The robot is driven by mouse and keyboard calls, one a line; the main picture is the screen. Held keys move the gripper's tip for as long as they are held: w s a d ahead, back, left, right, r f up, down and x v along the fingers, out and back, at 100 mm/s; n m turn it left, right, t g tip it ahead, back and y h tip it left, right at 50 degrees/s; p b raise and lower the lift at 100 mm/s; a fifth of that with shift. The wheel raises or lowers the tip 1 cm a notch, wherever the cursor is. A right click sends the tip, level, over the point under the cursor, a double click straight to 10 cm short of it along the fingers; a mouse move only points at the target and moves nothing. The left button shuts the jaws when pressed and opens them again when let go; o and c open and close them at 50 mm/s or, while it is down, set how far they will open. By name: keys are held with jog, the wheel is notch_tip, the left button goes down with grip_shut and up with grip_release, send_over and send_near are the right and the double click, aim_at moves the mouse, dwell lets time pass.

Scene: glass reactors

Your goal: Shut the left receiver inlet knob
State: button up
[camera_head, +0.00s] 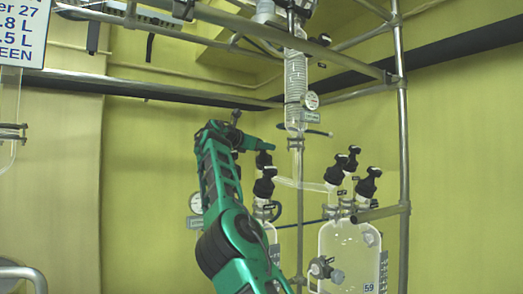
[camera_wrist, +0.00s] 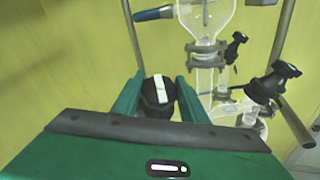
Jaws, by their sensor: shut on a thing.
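In the wrist view a black knob (camera_wrist: 157,98) with a white bar across its top sits between the two green fingers of my gripper (camera_wrist: 158,92). The fingers press on its sides. The white bar runs nearly upright in the picture. In the head view my gripper (camera_head: 266,146) is at the top of the left receiver, on a black knob (camera_head: 263,160). The left receiver (camera_head: 271,234) is mostly hidden behind my arm. Another black knob (camera_head: 264,187) stands just below. I cannot read the labels that would name each knob.
A right-hand glass receiver (camera_head: 348,246) carries several black knobs (camera_head: 367,182). A glass condenser column (camera_head: 296,80) and metal frame poles (camera_head: 402,130) stand close by. In the wrist view, glassware and a black knob (camera_wrist: 278,75) lie to the right. A yellow wall is behind.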

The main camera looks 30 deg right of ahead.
jog(key=o, duration=1)
jog(key=shift+w+a+r, duration=0.15)
jog(key=shift+w+a, duration=0.05)
jog(key=shift+a, duration=0.2)
jog(key=shift+d, duration=0.15)
jog(key=shift+s+f+n+t, duration=0.15)
jog(key=shift+f+n+t, duration=0.05)
jog(key=shift+n+t, duration=0.45)
